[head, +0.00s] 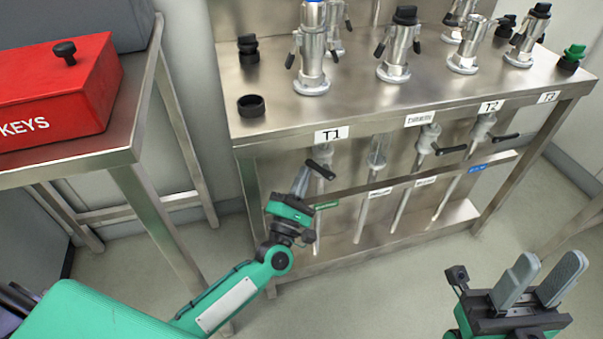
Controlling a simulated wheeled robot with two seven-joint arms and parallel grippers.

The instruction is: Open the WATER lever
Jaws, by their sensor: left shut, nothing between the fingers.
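A black lever handle (321,169) sits on a valve under the bench below the T1 sign. A green label (326,205) is near it, partly hidden by my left gripper. My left gripper (303,171) is shut and empty, its fingertips close beside this handle; I cannot tell whether they touch. Two more black lever handles, one in the middle right (451,150) and one farther right (506,138), are on other valves. A blue label (476,168) is on the rail near them. No label text reads as WATER at this size. My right gripper (547,267) is open and empty at the lower right.
The steel bench (290,112) carries several metal fittings and black caps. Pipes and a lower rail (400,186) run beneath it. A red KEYS box (55,95) stands on a side table (120,150) at the left. The floor (370,290) in front is clear.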

